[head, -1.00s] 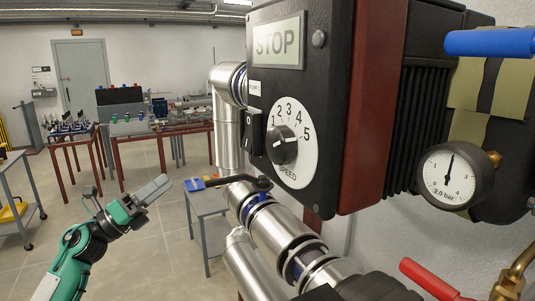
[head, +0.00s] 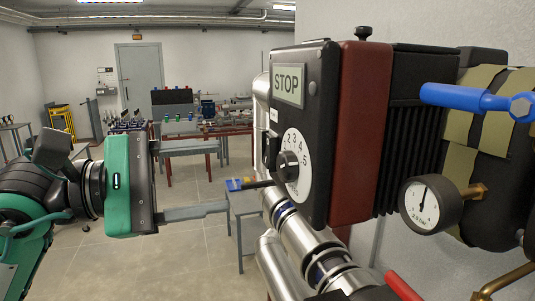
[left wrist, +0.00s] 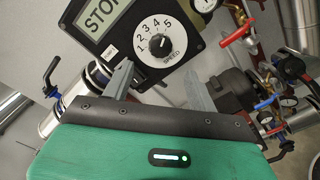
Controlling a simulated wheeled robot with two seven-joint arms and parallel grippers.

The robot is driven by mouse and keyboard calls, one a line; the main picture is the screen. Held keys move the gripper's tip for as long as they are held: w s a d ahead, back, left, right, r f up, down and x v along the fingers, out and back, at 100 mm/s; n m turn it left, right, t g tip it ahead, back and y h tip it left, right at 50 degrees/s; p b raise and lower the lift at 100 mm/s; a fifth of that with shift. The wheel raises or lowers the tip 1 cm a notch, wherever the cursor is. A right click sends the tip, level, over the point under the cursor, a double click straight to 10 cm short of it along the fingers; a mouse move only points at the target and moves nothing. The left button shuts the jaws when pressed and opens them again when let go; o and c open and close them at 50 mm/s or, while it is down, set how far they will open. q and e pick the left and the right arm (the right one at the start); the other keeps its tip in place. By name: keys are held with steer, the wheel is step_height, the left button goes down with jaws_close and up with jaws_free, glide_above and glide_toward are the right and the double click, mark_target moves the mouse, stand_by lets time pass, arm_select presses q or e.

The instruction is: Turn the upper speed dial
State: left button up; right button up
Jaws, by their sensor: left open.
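The speed dial (head: 304,142) is a white disc numbered 1 to 5 with a black knob (head: 287,165), on the front of a black control box (head: 316,120). It faces left in the head view. The dial also shows in the left wrist view (left wrist: 146,44), beyond the fingers, with its knob clear. My left gripper (head: 222,180) is open and empty, its two fingers pointing at the box from the left. The fingertips are short of the knob, apart from it. My right gripper is not in view.
A STOP display (head: 289,86) sits above the dial and a black switch (head: 272,149) beside it. Steel pipes (head: 300,235) with a dark lever handle (head: 258,184) run below. A blue handle (head: 470,98) and a pressure gauge (head: 428,205) are at right. Open floor lies left.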

mark_target(279, 169)
arm_select(q)
steer(key=p+x, duration=0.3)
steer(key=x, duration=0.4)
steer(key=shift+d+r, duration=0.1)
steer(key=shift+d, duration=0.05)
steer(key=shift+w+d, duration=0.15)
steer(key=shift+d, duration=0.4)
steer(key=c, duration=1)
